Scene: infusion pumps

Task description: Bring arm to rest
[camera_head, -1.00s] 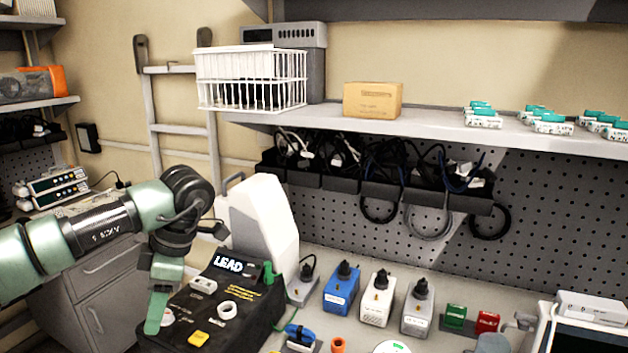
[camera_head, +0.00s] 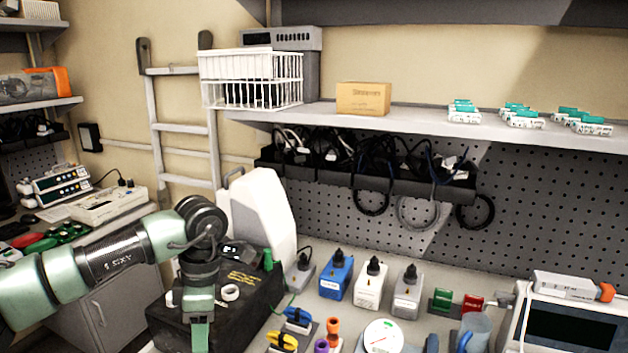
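My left arm comes in from the left, and its green gripper (camera_head: 198,326) points down in front of the black box (camera_head: 238,312) on the bench. Only one narrow finger shape shows clearly, so I cannot tell whether it is open or shut. No held object is visible in it. The arm hides part of the box's top. My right gripper is not in view.
A white device (camera_head: 262,212) stands behind the box. Blue (camera_head: 336,280), white (camera_head: 371,287) and grey (camera_head: 407,296) pump-like units line the bench. A gauge (camera_head: 382,336) and a monitor (camera_head: 570,327) are at front right. A shelf (camera_head: 410,122) overhangs the bench.

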